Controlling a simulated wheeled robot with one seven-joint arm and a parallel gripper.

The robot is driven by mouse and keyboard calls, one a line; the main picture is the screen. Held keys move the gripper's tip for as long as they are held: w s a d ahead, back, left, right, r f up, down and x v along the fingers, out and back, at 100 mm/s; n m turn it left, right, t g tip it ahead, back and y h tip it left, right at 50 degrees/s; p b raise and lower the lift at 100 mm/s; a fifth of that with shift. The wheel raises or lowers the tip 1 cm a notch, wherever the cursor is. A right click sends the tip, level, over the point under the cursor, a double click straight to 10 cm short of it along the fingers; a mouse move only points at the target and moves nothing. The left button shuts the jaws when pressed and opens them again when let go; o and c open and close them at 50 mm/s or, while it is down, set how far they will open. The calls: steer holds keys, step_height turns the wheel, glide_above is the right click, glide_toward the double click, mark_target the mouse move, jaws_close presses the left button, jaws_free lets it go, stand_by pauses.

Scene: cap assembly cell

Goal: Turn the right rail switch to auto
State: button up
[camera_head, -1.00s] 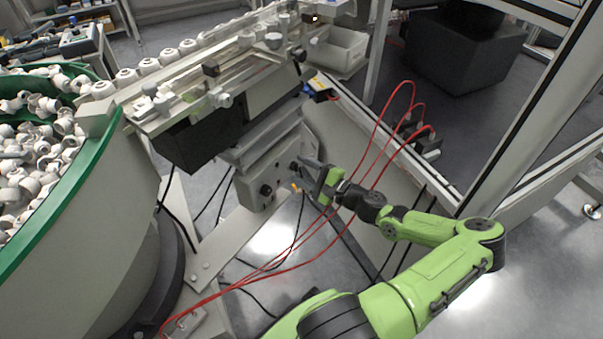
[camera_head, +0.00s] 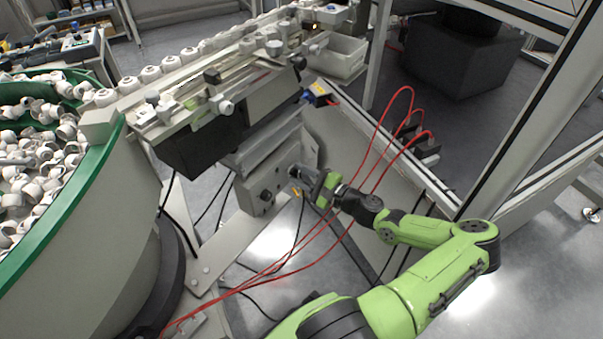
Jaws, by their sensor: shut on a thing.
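The rail's control box (camera_head: 257,183) is a grey housing below the linear rail (camera_head: 215,85). Its face carries a dark knob (camera_head: 266,196) at the lower left, which is uncovered. A second knob, the right rail switch, sits at the right of the face and is mostly hidden by my gripper. My gripper (camera_head: 296,172) reaches in from the right with its fingertips at that right switch, and it is shut on it. The switch's pointer direction cannot be made out.
Red cables (camera_head: 372,165) loop close behind and below my arm. A feeder bowl (camera_head: 75,235) with a green rim and white caps stands at the left. A white bin (camera_head: 338,57) is at the rail's far end. A frame post (camera_head: 530,110) rises at the right.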

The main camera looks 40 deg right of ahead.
steer(key=m+p, duration=0.1)
steer(key=p, duration=0.1)
steer(key=m+p, duration=0.2)
steer(key=shift+r+m+p, duration=0.25)
steer(key=shift+m+p, duration=0.05)
steer(key=shift+p, duration=0.1)
steer(key=shift+f+m+p, duration=0.2)
steer(key=shift+m+p, duration=1.3)
steer(key=shift+m, duration=0.8)
steer(key=o, duration=1)
steer(key=p+v, duration=0.1)
steer(key=v, duration=1.4)
steer(key=shift+s, duration=0.35)
